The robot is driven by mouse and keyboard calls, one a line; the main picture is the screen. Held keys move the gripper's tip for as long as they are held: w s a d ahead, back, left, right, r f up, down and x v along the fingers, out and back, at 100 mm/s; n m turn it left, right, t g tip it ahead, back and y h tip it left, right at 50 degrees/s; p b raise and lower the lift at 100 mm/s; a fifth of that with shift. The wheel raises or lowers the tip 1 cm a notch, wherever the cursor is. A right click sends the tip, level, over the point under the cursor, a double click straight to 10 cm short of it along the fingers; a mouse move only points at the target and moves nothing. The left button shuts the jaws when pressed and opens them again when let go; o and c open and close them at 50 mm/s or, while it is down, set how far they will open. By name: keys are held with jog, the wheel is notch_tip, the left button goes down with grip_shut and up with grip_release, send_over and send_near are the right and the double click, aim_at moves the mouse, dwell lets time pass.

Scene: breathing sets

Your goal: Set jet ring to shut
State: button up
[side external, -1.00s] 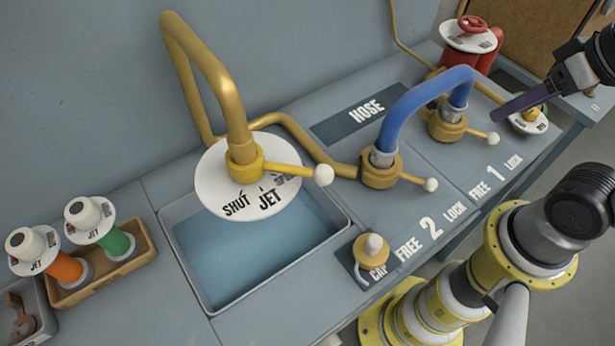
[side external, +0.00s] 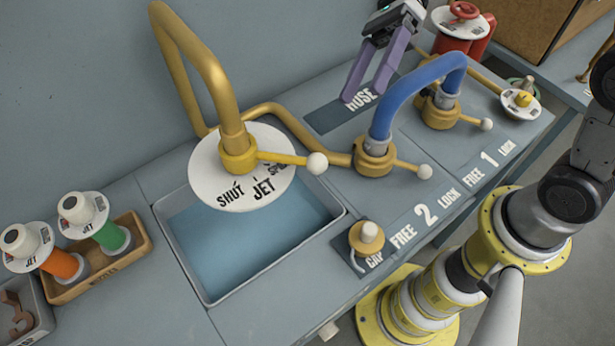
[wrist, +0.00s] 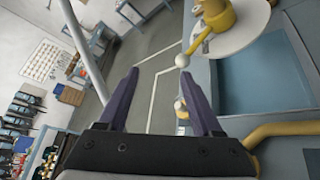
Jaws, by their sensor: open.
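The jet ring (side external: 238,158) is a yellow collar on the gold spout over the basin, with a lever ending in a white ball (side external: 317,163). Its white disc (side external: 213,180) reads SHUT and JET at the front, with a third, unreadable mark on the right. The lever points right, past that third mark and away from SHUT. My gripper (side external: 365,95) is open and empty, raised above the bench behind the blue hose, right of the lever. In the wrist view the ball (wrist: 183,60) shows just beyond the right fingertip of my gripper (wrist: 158,74), apart from it.
A blue hose (side external: 408,92) arches between two yellow valves with levers. The basin (side external: 205,300) lies under the spout. A cap (side external: 368,236) stands at the front edge. Orange and green jet pieces stand in a wooden tray (side external: 105,281) at left.

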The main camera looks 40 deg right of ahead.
jog(key=m, duration=0.1)
send_near(315, 168)
jog(key=w+d+f, duration=0.1)
jog(key=d, duration=0.1)
jog(key=y, duration=0.1)
jog(key=shift+m+g, duration=0.3)
jog(key=shift+g, duration=0.1)
jog(key=x, duration=1.4)
jog(key=shift+w+f, duration=0.25)
jog(key=shift+f, duration=0.1)
grip_shut()
